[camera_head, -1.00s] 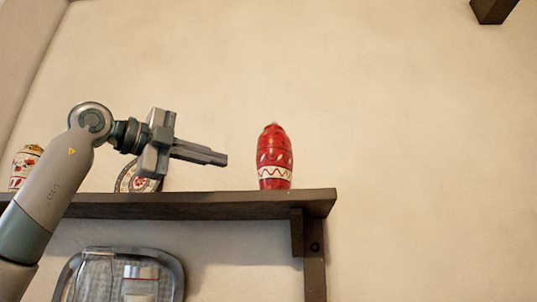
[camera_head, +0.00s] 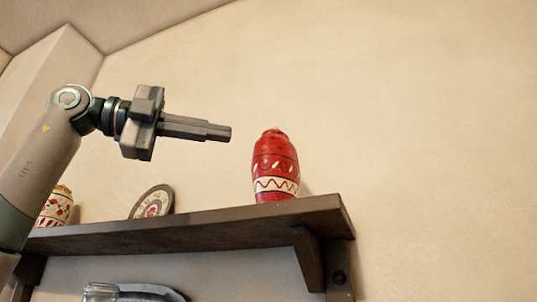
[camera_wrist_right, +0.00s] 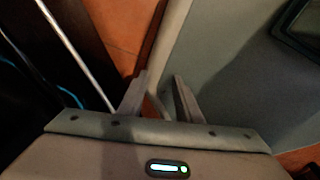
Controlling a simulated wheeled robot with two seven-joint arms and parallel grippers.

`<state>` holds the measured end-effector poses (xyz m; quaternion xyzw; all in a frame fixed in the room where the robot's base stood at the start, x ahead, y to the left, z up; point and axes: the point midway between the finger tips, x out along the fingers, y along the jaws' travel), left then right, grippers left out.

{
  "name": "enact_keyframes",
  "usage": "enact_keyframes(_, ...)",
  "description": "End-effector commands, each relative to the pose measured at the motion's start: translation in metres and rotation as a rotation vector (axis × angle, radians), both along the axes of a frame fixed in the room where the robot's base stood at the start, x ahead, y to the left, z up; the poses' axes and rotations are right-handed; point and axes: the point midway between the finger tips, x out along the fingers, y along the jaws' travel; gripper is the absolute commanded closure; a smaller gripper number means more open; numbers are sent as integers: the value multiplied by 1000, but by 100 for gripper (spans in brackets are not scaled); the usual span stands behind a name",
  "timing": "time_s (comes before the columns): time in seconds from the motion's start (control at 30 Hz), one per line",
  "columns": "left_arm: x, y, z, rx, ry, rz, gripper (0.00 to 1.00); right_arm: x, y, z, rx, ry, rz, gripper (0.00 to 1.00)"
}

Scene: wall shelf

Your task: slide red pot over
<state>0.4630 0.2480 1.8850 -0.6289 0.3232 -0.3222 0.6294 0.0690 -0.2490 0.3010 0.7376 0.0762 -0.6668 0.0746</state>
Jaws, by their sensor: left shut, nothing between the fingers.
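The red pot (camera_head: 275,168) stands upright near the right end of the dark wall shelf (camera_head: 190,229). It is red with a white zigzag band. My left gripper (camera_head: 229,133) is shut and empty. Its fingertips point right, just left of the pot's upper part, with a small gap in the picture. In the right wrist view, my right gripper (camera_wrist_right: 161,85) has its two fingers apart with nothing seen between them. It is away from the shelf.
A round decorated plate (camera_head: 152,203) and a patterned jar (camera_head: 55,207) stand on the shelf to the left. A wooden bracket (camera_head: 310,258) holds the shelf's right end. A tray-like object (camera_head: 130,292) shows below. The wall right of the pot is clear.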

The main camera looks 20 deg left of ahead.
Motion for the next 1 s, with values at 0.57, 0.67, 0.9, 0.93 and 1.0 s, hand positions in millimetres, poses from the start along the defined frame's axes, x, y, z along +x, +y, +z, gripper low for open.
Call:
enact_keyframes(0.57, 15, -20, 1, 2, 2, 1, 100, 1, -9, 8, -10, 3, 1, 69)
enact_keyframes(0.67, 23, -31, 2, 2, 1, 1, 100, -1, -12, 12, -13, 8, 1, 69)
enact_keyframes(0.9, 48, -67, 2, 3, 2, 0, 100, -2, -12, 27, -14, 9, 1, 69)
enact_keyframes(0.93, 52, -71, 2, 2, 2, 0, 100, -2, -12, 29, -14, 9, 1, 69)
enact_keyframes(1.0, 58, -80, 3, 2, 1, 1, 100, -2, -12, 33, -13, 9, 1, 69)
